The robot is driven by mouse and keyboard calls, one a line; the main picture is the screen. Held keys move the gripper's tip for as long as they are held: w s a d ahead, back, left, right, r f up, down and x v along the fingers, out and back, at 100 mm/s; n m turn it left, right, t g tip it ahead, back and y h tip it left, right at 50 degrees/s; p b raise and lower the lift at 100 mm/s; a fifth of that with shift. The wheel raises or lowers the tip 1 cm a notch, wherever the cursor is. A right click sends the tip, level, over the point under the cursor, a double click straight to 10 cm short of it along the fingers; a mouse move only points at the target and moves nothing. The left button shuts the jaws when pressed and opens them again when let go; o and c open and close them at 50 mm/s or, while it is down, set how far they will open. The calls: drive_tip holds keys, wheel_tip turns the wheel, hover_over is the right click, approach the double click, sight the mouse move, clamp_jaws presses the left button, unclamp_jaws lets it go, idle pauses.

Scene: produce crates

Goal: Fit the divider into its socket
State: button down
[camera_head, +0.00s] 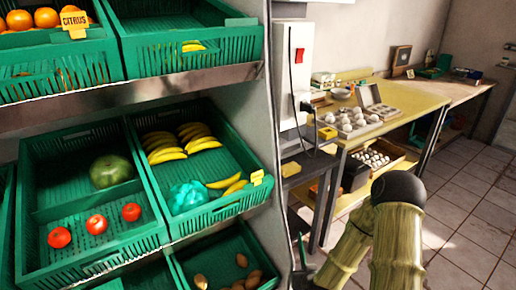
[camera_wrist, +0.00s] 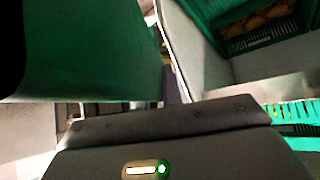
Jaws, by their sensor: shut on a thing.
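A broad green panel, which I take to be the divider (camera_wrist: 85,55), fills the upper left of the wrist view, close to the camera. My gripper (camera_wrist: 155,122) is shut on it at the lower middle; the contact itself is hard to see. In the head view a small green edge shows low, beside the shelf end, too small to identify surely. The middle-row right crate (camera_head: 222,212) holds bananas at the back, a teal bag and bananas in front, and a yellow tag. I cannot make out a socket in it.
The left crate (camera_head: 150,237) has a cross wall between a watermelon (camera_head: 110,171) and several tomatoes. Crates of citrus and bananas are above, and brown produce below. A metal shelf edge (camera_head: 180,85) runs between rows. A table (camera_head: 425,97) with egg trays stands right.

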wheel_tip(320, 180, up, 16)
drive_tip(key=s+p, duration=0.1)
drive_tip(key=p, duration=1.9)
drive_tip(key=shift+s+r+p, duration=0.15)
drive_tip(key=shift+s+p, duration=0.15)
drive_tip(key=shift+s, duration=0.05)
drive_tip(key=shift+a+f, duration=0.1)
drive_tip(key=shift+f, duration=0.1)
drive_tip(key=s+f, duration=0.1)
drive_tip(key=f, duration=0.2)
drive_tip(key=s+f, duration=0.1)
drive_tip(key=f, duration=0.6)
drive_tip(key=shift+s+f, duration=0.2)
drive_tip(key=shift+s, duration=0.2)
